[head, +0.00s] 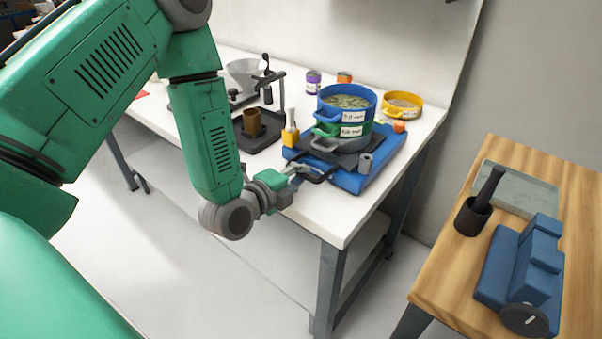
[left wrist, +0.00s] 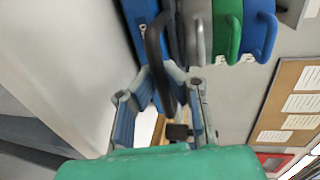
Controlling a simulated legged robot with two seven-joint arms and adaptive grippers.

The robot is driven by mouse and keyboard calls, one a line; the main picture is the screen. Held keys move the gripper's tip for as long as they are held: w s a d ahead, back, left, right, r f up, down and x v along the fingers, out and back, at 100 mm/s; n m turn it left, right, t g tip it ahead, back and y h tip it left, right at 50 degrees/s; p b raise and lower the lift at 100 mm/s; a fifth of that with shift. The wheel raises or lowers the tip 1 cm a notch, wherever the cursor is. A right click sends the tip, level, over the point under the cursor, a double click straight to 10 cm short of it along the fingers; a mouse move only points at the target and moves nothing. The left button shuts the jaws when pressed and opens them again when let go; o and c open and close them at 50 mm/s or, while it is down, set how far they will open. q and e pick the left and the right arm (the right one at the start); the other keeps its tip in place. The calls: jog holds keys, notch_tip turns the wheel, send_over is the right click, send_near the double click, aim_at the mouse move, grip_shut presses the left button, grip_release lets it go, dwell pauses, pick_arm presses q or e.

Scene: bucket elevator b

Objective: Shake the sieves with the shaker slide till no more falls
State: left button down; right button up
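The sieve stack stands on the table in the head view: a blue sieve (head: 349,99) holding greenish-brown bits on top, a green sieve (head: 328,131) below, and a grey pan (head: 350,146) at the bottom. It sits on the shaker slide's dark carriage over a blue base (head: 352,182). My left gripper (head: 304,172) is at the slide's black handle (head: 322,178), at its near left side. In the left wrist view its fingertips close in on both sides of the black handle (left wrist: 153,42), with the sieve handles beyond. My right gripper is out of view.
A yellow sieve (head: 402,105), small jars and an orange object (head: 399,126) stand near the stack. A yellow-based brush (head: 290,135) and black tray (head: 258,142) lie left. A wooden table (head: 440,285) with a blue machine (head: 522,265) stands right.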

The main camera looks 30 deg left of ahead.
aim_at(317, 162)
pick_arm(q)
jog(key=shift+r+x, duration=0.2)
jog(key=shift+x, duration=0.7)
jog(key=shift+r+x, duration=0.15)
jog(key=shift+x, duration=0.75)
jog(key=c, duration=1.8)
grip_release()
jog(key=shift+o, duration=1)
jog(key=shift+w, duration=0.1)
jog(key=shift+s, duration=0.25)
jog(key=v, duration=1.1)
jog(key=shift+s+a, duration=0.15)
jog(key=shift+s, duration=0.05)
